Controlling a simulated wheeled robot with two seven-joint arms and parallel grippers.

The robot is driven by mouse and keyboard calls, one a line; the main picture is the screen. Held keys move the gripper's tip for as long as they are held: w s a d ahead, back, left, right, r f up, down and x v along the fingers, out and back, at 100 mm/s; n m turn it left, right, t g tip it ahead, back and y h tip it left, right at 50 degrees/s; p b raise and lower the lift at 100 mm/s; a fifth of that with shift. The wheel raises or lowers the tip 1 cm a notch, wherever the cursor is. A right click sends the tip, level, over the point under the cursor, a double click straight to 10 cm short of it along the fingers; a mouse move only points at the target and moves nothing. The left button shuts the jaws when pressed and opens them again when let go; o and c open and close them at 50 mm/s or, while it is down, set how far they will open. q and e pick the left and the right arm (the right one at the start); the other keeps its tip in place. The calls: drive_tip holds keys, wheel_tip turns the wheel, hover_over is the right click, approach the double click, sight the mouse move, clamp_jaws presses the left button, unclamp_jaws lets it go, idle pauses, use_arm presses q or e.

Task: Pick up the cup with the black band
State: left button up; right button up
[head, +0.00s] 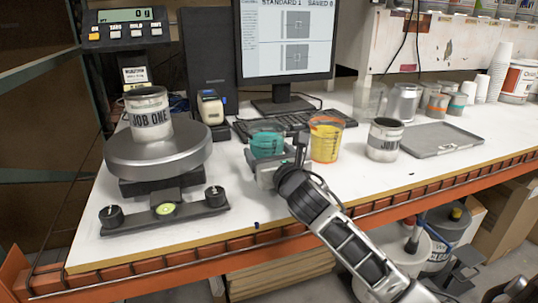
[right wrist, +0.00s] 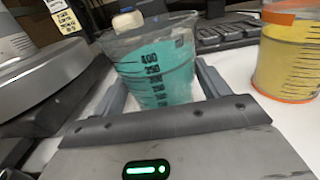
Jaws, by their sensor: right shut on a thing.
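A clear cup of teal liquid (head: 267,142) stands near the table's front, left of the yellow cup. It also shows in the right wrist view (right wrist: 155,75), with black scale marks and a thin dark line around it; its bottom is hidden. My right gripper (head: 272,163) is shut on this teal cup, one finger on each side. The cup looks upright, and I cannot tell whether it touches the table. A cup of yellow liquid (head: 326,140) with orange bands stands just to the right. My left gripper is not in view.
A scale (head: 160,155) with a JOB ONE can (head: 148,115) stands at left. Another JOB can (head: 384,141) and a grey tray (head: 440,138) are at right. A keyboard (head: 290,120) and monitor (head: 285,45) are behind. The table front (head: 245,215) is mostly clear.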

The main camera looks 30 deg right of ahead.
drive_tip(key=shift+r, duration=0.85)
use_arm(q)
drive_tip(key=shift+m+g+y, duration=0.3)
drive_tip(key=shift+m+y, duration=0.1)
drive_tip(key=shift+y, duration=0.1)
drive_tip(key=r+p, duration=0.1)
drive_tip(key=p, duration=0.2)
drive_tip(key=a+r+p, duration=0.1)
drive_tip(key=p, duration=0.2)
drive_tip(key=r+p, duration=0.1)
drive_tip(key=p, duration=0.2)
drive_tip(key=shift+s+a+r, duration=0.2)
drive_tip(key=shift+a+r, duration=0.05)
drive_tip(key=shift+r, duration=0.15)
use_arm(e)
drive_tip(key=s+a+r, duration=0.3)
drive_tip(key=s+r, duration=0.7)
drive_tip(key=s, duration=0.3)
drive_tip(key=shift+s+r, duration=0.15)
drive_tip(key=shift+r, duration=0.2)
use_arm(q)
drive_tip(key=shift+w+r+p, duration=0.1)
drive_tip(key=shift+p, duration=0.2)
use_arm(e)
drive_tip(key=shift+s+a, duration=0.1)
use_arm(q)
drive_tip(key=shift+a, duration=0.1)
